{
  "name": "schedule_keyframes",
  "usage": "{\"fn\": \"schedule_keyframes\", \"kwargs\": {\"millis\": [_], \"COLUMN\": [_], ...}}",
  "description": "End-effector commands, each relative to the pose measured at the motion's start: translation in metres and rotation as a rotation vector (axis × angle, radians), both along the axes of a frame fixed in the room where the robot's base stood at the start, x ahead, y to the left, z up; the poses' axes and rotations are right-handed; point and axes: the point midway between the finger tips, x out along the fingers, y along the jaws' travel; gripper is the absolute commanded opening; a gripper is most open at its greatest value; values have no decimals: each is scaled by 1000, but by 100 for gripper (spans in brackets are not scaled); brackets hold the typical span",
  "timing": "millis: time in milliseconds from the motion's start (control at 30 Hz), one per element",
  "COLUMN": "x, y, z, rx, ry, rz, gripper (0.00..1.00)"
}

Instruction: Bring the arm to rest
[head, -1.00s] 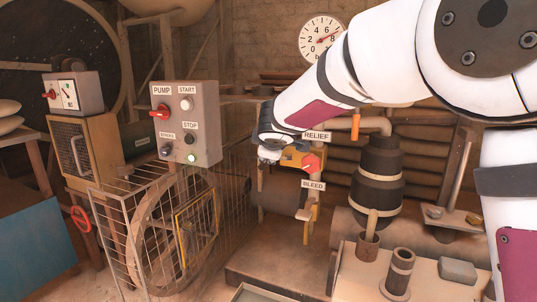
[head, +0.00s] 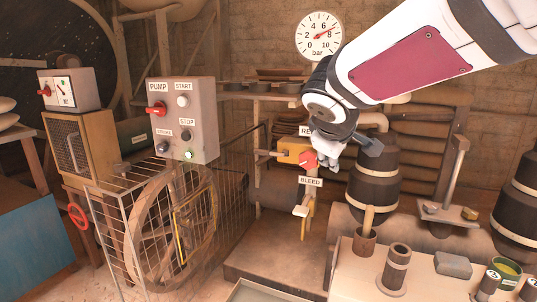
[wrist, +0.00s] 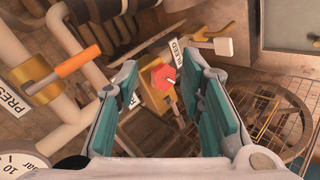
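My arm reaches in from the upper right in the head view. My gripper (head: 350,150) hangs in front of the relief valve, partly covering the RELIEF label. In the wrist view my gripper (wrist: 165,88) is open, its two teal-padded fingers spread with nothing held between them. The red relief knob (wrist: 162,77) on its yellow block shows beyond the gap between the fingers. In the head view the red knob (head: 307,159) is just left of and below my gripper; I cannot tell whether they touch.
The bleed lever (head: 302,207) sits below the relief valve. A pump control box (head: 183,120) with a lit green lamp and a wire cage (head: 125,245) stand left. A pressure gauge (head: 319,35) is above. A dark vessel (head: 373,190) stands just right; an orange handle (wrist: 77,62) shows in the wrist view.

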Motion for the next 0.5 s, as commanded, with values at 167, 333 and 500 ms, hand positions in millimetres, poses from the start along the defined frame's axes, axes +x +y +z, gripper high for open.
{"fn": "schedule_keyframes", "kwargs": {"millis": [167, 333, 500], "x": [-110, -220, -310], "y": [-64, -89, -85], "z": [-12, -41, -71], "rx": [123, 271, 416], "ry": [122, 272, 419], "rz": [-283, -513, -665], "gripper": [36, 36, 36]}}
